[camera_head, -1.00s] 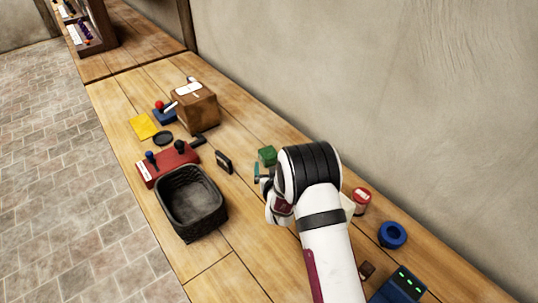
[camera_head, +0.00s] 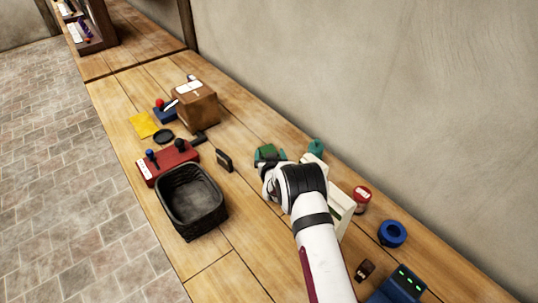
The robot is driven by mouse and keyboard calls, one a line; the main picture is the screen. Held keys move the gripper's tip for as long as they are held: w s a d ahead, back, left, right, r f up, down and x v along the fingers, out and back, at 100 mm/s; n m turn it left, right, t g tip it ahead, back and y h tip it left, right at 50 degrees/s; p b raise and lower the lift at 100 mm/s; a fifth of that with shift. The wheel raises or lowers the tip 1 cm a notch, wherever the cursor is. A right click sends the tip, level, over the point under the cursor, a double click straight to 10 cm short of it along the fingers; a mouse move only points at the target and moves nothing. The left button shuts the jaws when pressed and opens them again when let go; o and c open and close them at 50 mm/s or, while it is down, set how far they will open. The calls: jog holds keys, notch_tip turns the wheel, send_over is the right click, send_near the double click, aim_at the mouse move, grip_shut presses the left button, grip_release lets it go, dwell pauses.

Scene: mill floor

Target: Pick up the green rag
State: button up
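The green rag (camera_head: 267,150) is a small dark green folded block on the wooden bench, right of the middle. My gripper (camera_head: 270,156) is at the rag, and its teal fingertips show apart, one at each side of it. The gripper looks open around the rag. Whether the fingers touch it is too small to tell. My gripper and wrist hide part of the rag's near side.
A black basket (camera_head: 222,210) stands at the bench's left edge, beside a red control box (camera_head: 170,165). A cardboard box (camera_head: 205,110) is farther back. A teal object (camera_head: 316,148), a white box (camera_head: 341,207), a red tin (camera_head: 361,196) and a blue ring (camera_head: 392,234) lie right.

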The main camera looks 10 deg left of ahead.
jog(key=c, duration=0.5)
